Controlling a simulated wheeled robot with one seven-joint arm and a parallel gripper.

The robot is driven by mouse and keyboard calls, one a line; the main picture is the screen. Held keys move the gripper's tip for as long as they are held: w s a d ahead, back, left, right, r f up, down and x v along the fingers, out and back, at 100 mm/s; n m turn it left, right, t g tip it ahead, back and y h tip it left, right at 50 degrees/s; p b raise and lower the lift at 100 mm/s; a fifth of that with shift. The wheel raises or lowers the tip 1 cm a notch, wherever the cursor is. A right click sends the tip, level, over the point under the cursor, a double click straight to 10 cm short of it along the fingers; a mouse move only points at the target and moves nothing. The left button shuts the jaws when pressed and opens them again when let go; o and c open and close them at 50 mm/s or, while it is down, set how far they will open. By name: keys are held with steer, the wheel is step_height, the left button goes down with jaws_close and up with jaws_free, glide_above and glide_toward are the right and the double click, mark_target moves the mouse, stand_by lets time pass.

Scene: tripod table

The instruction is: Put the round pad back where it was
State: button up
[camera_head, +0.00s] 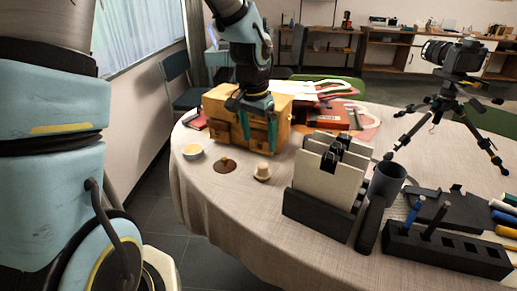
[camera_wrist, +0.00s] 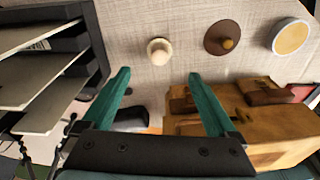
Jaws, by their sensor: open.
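A flat brown round disc (camera_head: 225,166) with a small knob lies on the table near its left front edge; it also shows in the wrist view (camera_wrist: 214,33). To its left sits a round pale-rimmed piece with a yellow face (camera_head: 193,151), at the right in the wrist view (camera_wrist: 290,37). I cannot tell for sure which of these is the round pad. A small cream knobbed piece (camera_head: 262,172) stands to the disc's right; it shows in the wrist view (camera_wrist: 159,50). My gripper (camera_head: 259,140) points down beside the wooden box, open with nothing between its teal fingers (camera_wrist: 157,77).
A wooden box (camera_head: 218,112) with small drawers stands beside my gripper. A black rack (camera_head: 314,217) with pale upright panels stands to the right. A grey cup (camera_head: 387,182), black pen holder (camera_head: 446,250) and camera tripod (camera_head: 444,104) are farther right. The left front cloth is mostly clear.

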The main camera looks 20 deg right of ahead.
steer(key=s+a+r+n+p, duration=0.1)
steer(key=a+n, duration=0.4)
steer(key=a, duration=0.9)
steer(key=s+a+r+n+y+p, duration=0.1)
steer(key=a+n, duration=0.4)
steer(key=a, duration=0.9)
step_height(320, 180, up, 3)
steer(key=shift+s+a+f+n+t+p, duration=0.15)
steer(key=shift+s+a+n+t+p, duration=0.2)
steer(key=shift+s+n+t+p, duration=0.15)
